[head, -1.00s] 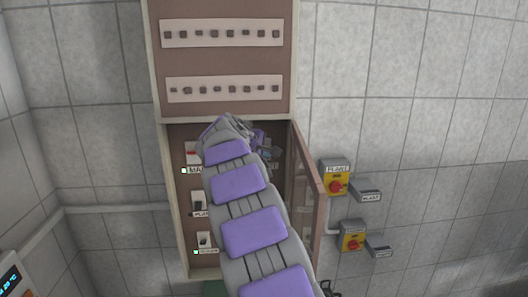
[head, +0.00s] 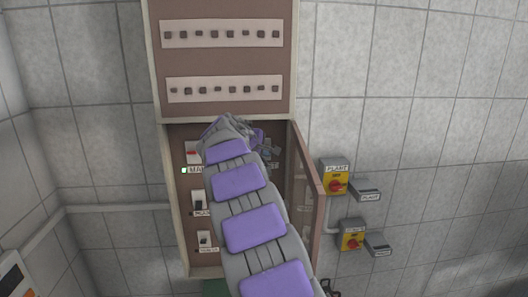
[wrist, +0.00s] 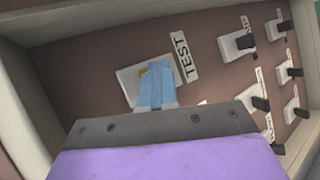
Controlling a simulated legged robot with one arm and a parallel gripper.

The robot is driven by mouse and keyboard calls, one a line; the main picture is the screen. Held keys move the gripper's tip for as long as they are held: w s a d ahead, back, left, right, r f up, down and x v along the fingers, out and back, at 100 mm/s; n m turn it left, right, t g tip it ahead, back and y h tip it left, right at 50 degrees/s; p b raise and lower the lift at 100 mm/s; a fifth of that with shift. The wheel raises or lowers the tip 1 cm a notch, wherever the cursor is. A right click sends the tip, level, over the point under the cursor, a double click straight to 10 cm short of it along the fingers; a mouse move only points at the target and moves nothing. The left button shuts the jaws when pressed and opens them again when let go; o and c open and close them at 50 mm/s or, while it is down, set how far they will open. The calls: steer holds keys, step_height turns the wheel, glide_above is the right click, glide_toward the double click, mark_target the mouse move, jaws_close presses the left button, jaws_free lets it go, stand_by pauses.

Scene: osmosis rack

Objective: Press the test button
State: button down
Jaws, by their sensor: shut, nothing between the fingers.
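The TEST label (wrist: 181,57) is in the wrist view, beside a white plate (wrist: 128,82) on the brown panel. A bit of a yellow button (wrist: 143,71) shows on the plate at the left edge of my fingers. My gripper (wrist: 157,68) is shut and empty, with its blue fingertips over the plate and covering most of the button. I cannot tell whether the tips touch it. In the head view my arm reaches into the open cabinet (head: 173,235) and hides the test button.
Several switches line the panel, including one with a red part (head: 192,152) at the left. The cabinet door (head: 309,190) stands open, close to the right of my arm. Yellow boxes with red knobs (head: 336,181) are on the wall. A display box (head: 12,278) is at lower left.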

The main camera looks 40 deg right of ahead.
steer(key=shift+s+a, duration=0.1)
steer(key=shift+s+a+f+b, duration=0.1)
steer(key=shift+s+a+b, duration=0.25)
steer(key=shift+s, duration=0.25)
stand_by(0.3)
steer(key=shift+s+a+b, duration=0.25)
steer(key=shift+s+a, duration=0.2)
steer(key=shift+s, duration=0.25)
steer(key=shift+s+a+b, duration=0.25)
steer(key=shift+s+a, duration=0.2)
steer(key=shift+s, duration=0.25)
steer(key=shift+s+a+b, duration=0.25)
steer(key=shift+s+a, duration=0.2)
steer(key=shift+s, duration=0.25)
steer(key=shift+s, duration=0.1)
